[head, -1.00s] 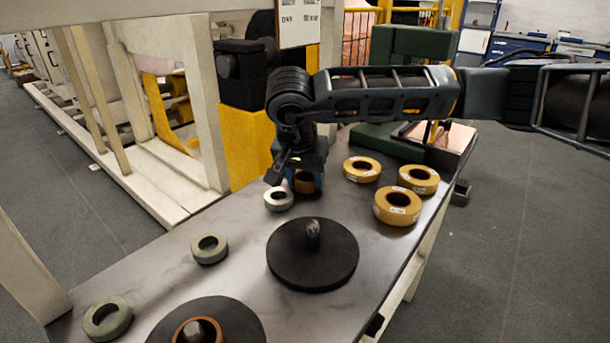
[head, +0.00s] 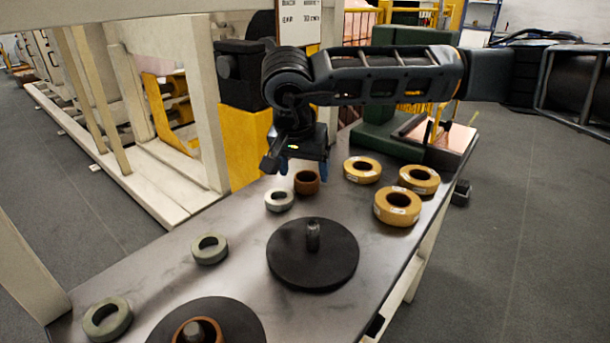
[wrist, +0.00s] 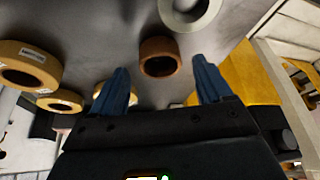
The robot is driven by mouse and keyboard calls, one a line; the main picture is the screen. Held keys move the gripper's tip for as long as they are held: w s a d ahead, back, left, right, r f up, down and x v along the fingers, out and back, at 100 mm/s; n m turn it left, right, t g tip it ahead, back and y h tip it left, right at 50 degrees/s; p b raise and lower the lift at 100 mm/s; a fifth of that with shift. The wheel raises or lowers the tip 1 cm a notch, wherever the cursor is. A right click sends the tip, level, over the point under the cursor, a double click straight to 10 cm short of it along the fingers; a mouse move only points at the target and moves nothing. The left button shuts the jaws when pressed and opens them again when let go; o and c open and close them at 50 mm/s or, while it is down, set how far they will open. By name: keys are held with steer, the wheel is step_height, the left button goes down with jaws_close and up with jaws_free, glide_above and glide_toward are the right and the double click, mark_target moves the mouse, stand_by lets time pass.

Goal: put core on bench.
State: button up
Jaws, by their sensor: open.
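The core looks to be the small brown ring (head: 307,182), standing on the grey metal bench top (head: 255,222) near its back edge. It also shows in the wrist view (wrist: 159,56), below and between my blue fingers. My gripper (head: 304,165) is above the bench, just over the brown ring, and its fingers (wrist: 160,88) are spread apart with nothing between them. Another brown ring (head: 187,332) sits around a peg on the near black disc (head: 240,322).
A pale ring (head: 279,200) stands close beside the brown ring. Yellow rolls (head: 397,206) are to the right. A black disc with an upright peg (head: 312,255) is in front. Green-grey rings (head: 209,249) lie at left. A yellow and black machine (head: 243,140) stands behind.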

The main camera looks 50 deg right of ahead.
steer(key=v, duration=0.8)
steer(key=shift+a+r, duration=0.2)
steer(key=shift+r, duration=0.15)
